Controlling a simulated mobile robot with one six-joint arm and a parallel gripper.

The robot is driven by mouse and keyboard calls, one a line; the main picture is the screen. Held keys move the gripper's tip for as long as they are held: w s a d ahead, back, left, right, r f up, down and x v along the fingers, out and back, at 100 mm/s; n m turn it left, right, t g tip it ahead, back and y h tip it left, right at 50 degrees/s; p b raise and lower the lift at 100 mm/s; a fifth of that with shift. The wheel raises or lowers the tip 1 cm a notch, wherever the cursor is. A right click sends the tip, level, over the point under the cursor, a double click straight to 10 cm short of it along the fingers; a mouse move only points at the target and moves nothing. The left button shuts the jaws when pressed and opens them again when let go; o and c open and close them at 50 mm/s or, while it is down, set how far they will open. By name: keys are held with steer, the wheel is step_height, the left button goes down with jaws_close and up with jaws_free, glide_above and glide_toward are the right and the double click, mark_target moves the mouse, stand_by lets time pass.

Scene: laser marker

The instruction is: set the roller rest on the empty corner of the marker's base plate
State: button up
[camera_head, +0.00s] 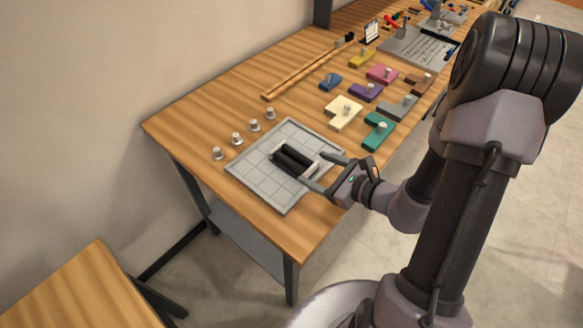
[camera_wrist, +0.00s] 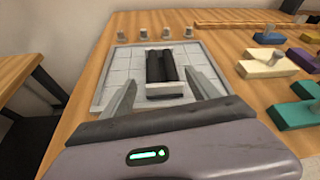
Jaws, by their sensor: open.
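The roller rest, two black rollers in a pale grey frame (camera_head: 311,170), lies on a light grey gridded plate (camera_head: 262,181). It also shows in the wrist view, with its pale near end (camera_wrist: 165,91) facing me. My gripper (camera_head: 313,168) is open at the rest's near end. In the wrist view its two fingers (camera_wrist: 162,80) stand apart on the left and right of the rest, with nothing gripped. I cannot tell whether the fingers touch the plate. Bare squares of the gridded plate (camera_wrist: 115,72) show around the rest.
Several small metal knobs (camera_head: 236,138) stand left of the plate. Coloured blocks with pegs, including cream (camera_head: 338,117) and teal (camera_head: 374,138) ones, lie behind and to the right. A perforated grey plate (camera_head: 420,47) with a device lies at the far end. A wooden strip (camera_head: 300,70) lies along the back.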

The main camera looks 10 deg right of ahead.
mark_target(285, 157)
steer(key=x, duration=0.2)
steer(key=shift+w+a, duration=0.1)
steer(key=shift+w, duration=0.25)
steer(key=x, duration=0.1)
steer(key=b+x, duration=0.1)
steer(key=x, duration=0.1)
steer(key=b+x, duration=0.1)
steer(key=x, duration=0.1)
steer(key=shift+a+f, duration=0.3)
steer(key=shift+a, duration=0.05)
steer(key=shift+w, duration=0.25)
steer(key=shift+r, duration=0.1)
jaws_close()
